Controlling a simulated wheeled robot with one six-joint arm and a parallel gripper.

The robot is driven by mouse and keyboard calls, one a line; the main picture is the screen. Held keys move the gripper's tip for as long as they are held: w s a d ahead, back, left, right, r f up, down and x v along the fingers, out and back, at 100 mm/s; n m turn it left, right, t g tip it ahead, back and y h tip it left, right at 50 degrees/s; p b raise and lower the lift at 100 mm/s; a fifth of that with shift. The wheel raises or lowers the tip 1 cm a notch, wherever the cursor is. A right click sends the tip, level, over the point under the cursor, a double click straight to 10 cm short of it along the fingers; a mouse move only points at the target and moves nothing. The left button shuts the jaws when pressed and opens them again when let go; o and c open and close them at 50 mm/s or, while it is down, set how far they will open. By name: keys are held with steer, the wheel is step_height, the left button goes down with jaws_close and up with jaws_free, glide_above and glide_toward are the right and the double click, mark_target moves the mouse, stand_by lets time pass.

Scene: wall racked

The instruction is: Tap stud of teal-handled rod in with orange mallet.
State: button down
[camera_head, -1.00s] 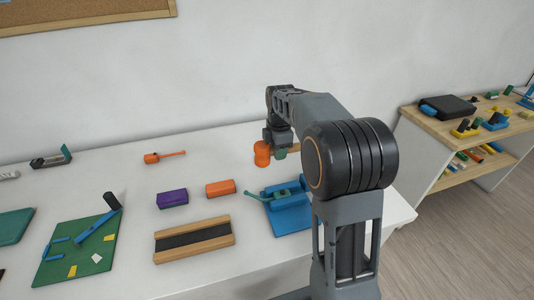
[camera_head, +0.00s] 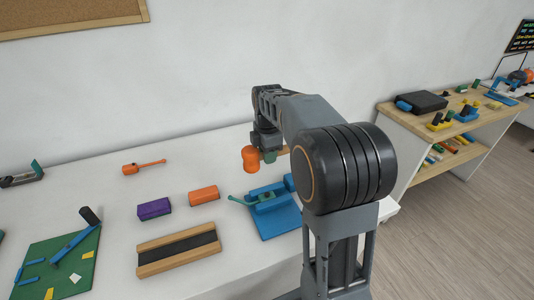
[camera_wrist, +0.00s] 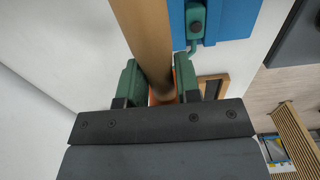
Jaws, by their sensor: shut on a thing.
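My gripper (camera_head: 270,154) is shut on the wooden handle of the orange mallet (camera_head: 250,158), holding it above the table. In the wrist view, the mallet's handle (camera_wrist: 149,40) runs between the two green fingers of my gripper (camera_wrist: 158,82); its orange head is mostly hidden behind the handle. The teal-handled rod (camera_head: 240,201) lies on a blue fixture (camera_head: 278,227) in front of and below the mallet. In the wrist view, the teal part (camera_wrist: 195,20) with a dark round knob shows on the blue fixture (camera_wrist: 230,20). The mallet is apart from the rod. I cannot make out the stud.
A purple block (camera_head: 154,208), an orange block (camera_head: 204,195) and a wooden tray with a dark groove (camera_head: 150,268) lie left of the fixture. An orange tool (camera_head: 132,170) lies farther back. A green board (camera_head: 45,252) is at left. A wooden shelf unit (camera_head: 400,113) stands right.

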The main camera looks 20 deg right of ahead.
steer(key=shift+s+d+r+n+p, duration=0.5)
steer(key=shift+r+n+p, duration=0.4)
steer(key=shift+p, duration=0.65)
steer(key=s+n+p, duration=0.1)
steer(key=n, duration=0.1)
steer(key=s+d+n+p, duration=0.1)
steer(key=p, duration=0.1)
steer(key=shift+d+n, duration=0.2)
steer(key=shift+n, duration=0.2)
steer(key=shift+f+b, duration=1.9)
steer(key=shift+f, duration=0.85)
step_height(320, 180, down, 4)
steer(key=shift+w+r+b, duration=0.1)
steer(key=shift+r+b, duration=0.15)
steer(key=shift+b, duration=1)
steer(key=shift+r+p, duration=0.75)
steer(key=shift+r, duration=0.25)
